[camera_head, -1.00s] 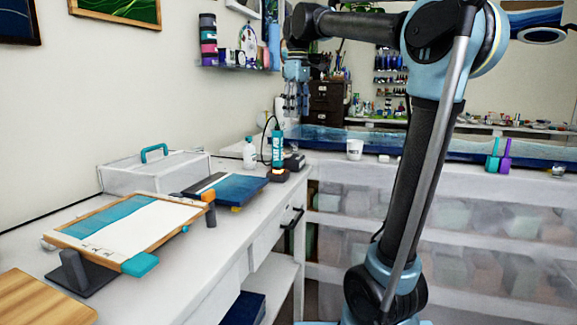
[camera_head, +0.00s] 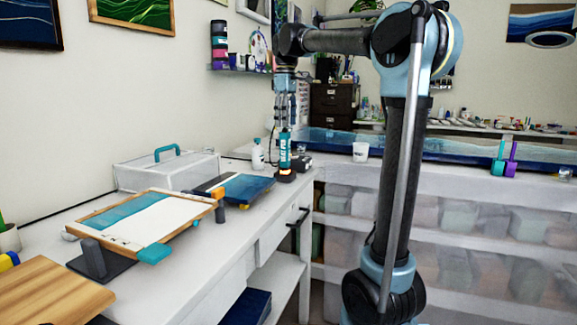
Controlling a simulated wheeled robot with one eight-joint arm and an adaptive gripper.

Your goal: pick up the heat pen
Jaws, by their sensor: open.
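The heat pen (camera_head: 284,154) is a teal upright cylinder with white lettering. It stands in a small dark base with an orange glow at the back end of the left workbench. My gripper (camera_head: 285,124) points straight down at the pen's upper part, with its fingers open. The fingers overlap the pen's top in this view. I cannot tell whether they are around it or in front of it, or whether they touch it.
A dark box-like unit (camera_head: 303,162) sits close by on the right, a small white bottle (camera_head: 258,155) on the left. A blue panel (camera_head: 240,187) lies in front. A clear case (camera_head: 160,172) and tilted board (camera_head: 150,222) occupy the bench.

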